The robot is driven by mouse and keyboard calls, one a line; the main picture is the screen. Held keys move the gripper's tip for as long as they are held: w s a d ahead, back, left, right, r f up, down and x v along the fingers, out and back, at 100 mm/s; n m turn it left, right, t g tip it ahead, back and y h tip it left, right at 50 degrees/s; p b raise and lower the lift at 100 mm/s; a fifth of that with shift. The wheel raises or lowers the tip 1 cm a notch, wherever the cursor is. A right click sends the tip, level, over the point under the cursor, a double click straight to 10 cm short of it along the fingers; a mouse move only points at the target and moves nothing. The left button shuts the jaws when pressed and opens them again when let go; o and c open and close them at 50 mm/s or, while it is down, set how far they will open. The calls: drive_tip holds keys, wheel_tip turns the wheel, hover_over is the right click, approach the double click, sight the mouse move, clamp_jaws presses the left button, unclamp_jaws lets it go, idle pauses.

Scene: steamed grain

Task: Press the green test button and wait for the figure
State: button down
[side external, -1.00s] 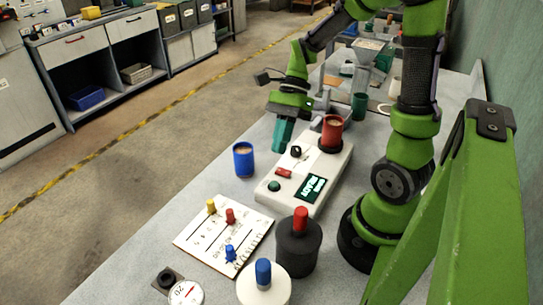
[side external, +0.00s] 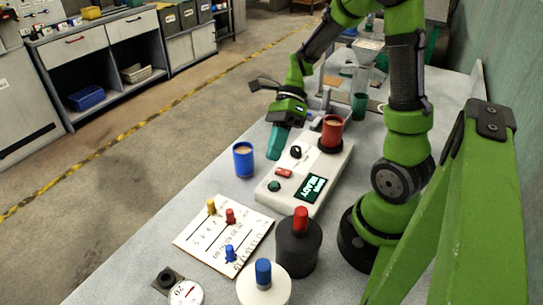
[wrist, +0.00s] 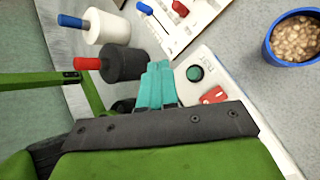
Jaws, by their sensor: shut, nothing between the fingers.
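The green test button (side external: 275,186) is on the near left corner of the white tester (side external: 268,199). It also shows in the wrist view (wrist: 194,73), uncovered, just right of my fingertips. The tester's dark display (side external: 313,188) shows text that appears to read READY. A red cup (side external: 332,134) of grain sits in the tester's round black seat. My gripper (side external: 272,156) is shut and empty, its teal fingers tilted, above the tester's left side and behind the button in the side view. In the wrist view the fingers (wrist: 158,65) point up beside the button, apart from it.
A blue cup (side external: 243,160) of grain stands left of the tester. A red switch (side external: 283,172) and black knob (side external: 295,152) are on the tester. In front are a board with coloured pegs (side external: 215,251), a black red-topped cylinder (side external: 299,250) and a white blue-topped one (side external: 264,289).

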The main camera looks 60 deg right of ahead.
sight(275, 182)
drive_tip(key=shift+f, duration=2.85)
drive_tip(key=shift+f, duration=0.15)
drive_tip(key=shift+f, duration=0.25)
drive_tip(key=shift+f, duration=0.4)
idle(0.6)
drive_tip(key=shift+r, duration=0.85)
drive_tip(key=shift+r, duration=2.5)
